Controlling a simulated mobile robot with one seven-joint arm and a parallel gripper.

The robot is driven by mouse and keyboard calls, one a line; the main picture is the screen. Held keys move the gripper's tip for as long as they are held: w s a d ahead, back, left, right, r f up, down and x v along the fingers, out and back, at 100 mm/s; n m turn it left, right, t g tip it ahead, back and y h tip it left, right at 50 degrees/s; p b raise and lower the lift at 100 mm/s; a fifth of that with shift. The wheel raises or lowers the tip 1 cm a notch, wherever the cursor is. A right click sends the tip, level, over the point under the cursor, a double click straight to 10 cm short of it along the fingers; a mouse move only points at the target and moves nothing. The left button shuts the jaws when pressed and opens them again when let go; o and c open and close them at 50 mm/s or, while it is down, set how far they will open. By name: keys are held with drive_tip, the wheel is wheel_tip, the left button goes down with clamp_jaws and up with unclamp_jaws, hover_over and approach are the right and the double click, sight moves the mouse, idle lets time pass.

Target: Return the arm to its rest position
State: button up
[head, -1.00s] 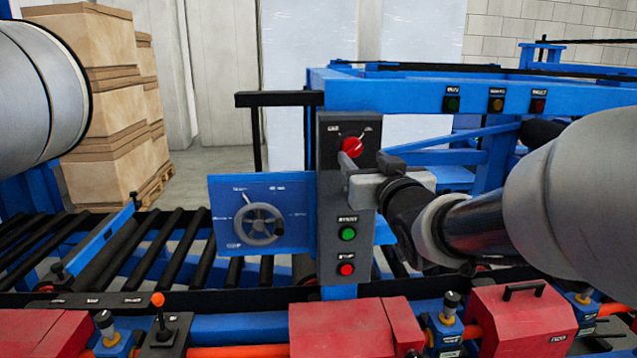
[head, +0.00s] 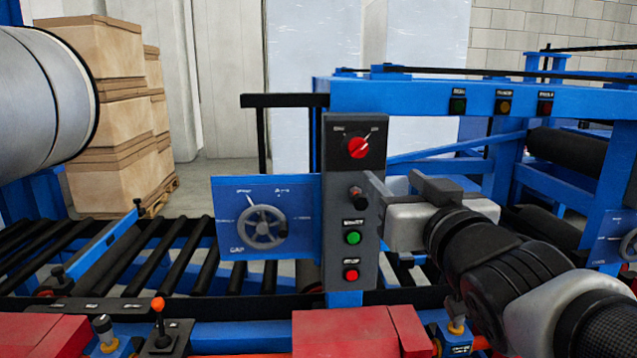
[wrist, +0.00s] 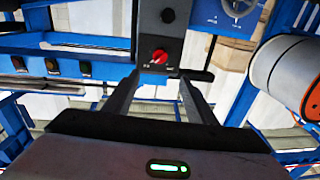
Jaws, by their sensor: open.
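My gripper (head: 378,202) is beside the right edge of the grey control panel (head: 340,265), below and apart from the red selector knob (head: 358,147). The knob's pointer leans to the upper right. In the wrist view my gripper (wrist: 158,80) has its two fingers spread, with nothing seen between them. The red knob (wrist: 160,57) shows past the fingertips there, in a picture that is upside down. My arm comes in from the lower right of the head view. The exact gap between the fingertips and the panel is hard to tell.
A green button (head: 353,238) and a red button (head: 351,275) sit low on the panel. A blue plate with a handwheel (head: 262,228) is left of it. A blue frame (head: 430,97) runs behind my arm. Red housings (head: 345,333) stand in front. Stacked boxes (head: 120,130) are back left.

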drive_tip(key=s+a+f+g+p, duration=0.1)
drive_tip(key=s+f+g+p, duration=0.3)
drive_tip(key=s, duration=0.4)
drive_tip(key=s+f+g+h+p, duration=0.1)
drive_tip(key=s+f+g+p, duration=0.3)
drive_tip(key=s+f+g, duration=0.2)
drive_tip(key=s+g, duration=0.1)
drive_tip(key=g, duration=0.1)
drive_tip(key=shift+s+a+f+m+g+h, duration=0.25)
drive_tip(key=shift+s+a+m+g+h, duration=0.05)
drive_tip(key=shift+s+a+m, duration=0.1)
